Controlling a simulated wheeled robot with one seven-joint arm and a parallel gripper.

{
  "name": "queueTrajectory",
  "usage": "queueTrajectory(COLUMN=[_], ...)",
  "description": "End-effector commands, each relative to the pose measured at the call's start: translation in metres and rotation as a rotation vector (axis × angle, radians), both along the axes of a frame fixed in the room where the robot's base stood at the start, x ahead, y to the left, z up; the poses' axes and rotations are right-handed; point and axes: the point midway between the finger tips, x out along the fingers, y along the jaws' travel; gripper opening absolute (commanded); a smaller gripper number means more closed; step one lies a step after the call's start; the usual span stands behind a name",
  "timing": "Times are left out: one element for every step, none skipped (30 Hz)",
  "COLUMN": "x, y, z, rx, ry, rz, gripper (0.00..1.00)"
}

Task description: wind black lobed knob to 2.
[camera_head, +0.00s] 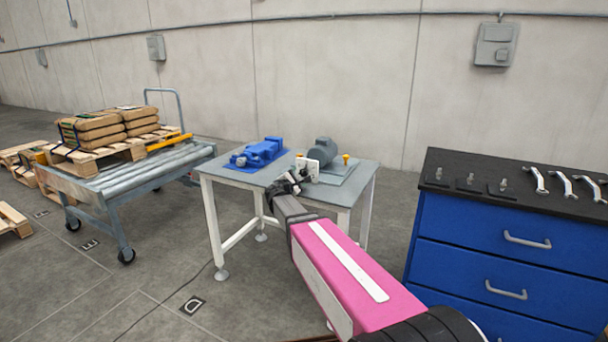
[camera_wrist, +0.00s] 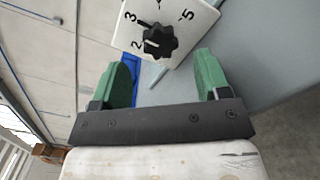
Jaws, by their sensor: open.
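The black lobed knob (camera_wrist: 160,41) sits on a white dial plate (camera_wrist: 186,20) at the top of the wrist view. In the head view my gripper (camera_head: 291,181) is at the small table, close to the white plate (camera_head: 308,168), and the knob is hidden.
The grey table (camera_head: 230,179) also holds a blue machine part (camera_head: 259,151) and a grey motor (camera_head: 323,151). A blue drawer cabinet (camera_head: 495,262) with wrenches stands at right. A roller cart (camera_head: 142,168) with sacks stands at left.

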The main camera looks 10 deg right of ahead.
Motion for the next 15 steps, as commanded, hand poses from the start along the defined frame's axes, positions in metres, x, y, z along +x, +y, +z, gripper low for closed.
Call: queueTrajectory(x=[0.011, 0.016, 0.021, 0.025, 0.028, 0.032, 0.035, 0.038, 0.041, 0.043, 0.044, 0.046, 0.047, 0.048, 0.048], y=[-0.006, -0.009, -0.013, -0.016, -0.019, -0.022, -0.024, -0.025, -0.028, -0.029, -0.031, -0.032, -0.033, -0.034, -0.035], z=[0.000, 0.000, 0.000, 0.000, 0.000, 0.000, 0.000, 0.000, 0.000, 0.000, 0.000, 0.000, 0.000, 0.000, 0.000], rx=[0.000, 0.000, 0.000, 0.000, 0.001, 0.001, 0.001, 0.001, 0.001, 0.001, 0.001, 0.001, 0.001, 0.001, 0.001], ry=[0.000, 0.000, 0.000, -0.001, 0.000, 0.000, -0.001, -0.001, 0.000, 0.000, 0.000, 0.000, 0.000, 0.000, 0.000], rz=[-0.001, 0.000, 0.000, -0.001, -0.001, -0.001, 0.000, 0.000, 0.001, 0.001, 0.001, 0.001, 0.001, 0.001, 0.001], gripper=[0.69, 0.69, 0.69, 0.69, 0.69, 0.69, 0.69, 0.69, 0.69, 0.69, 0.69, 0.69, 0.69, 0.69, 0.69])
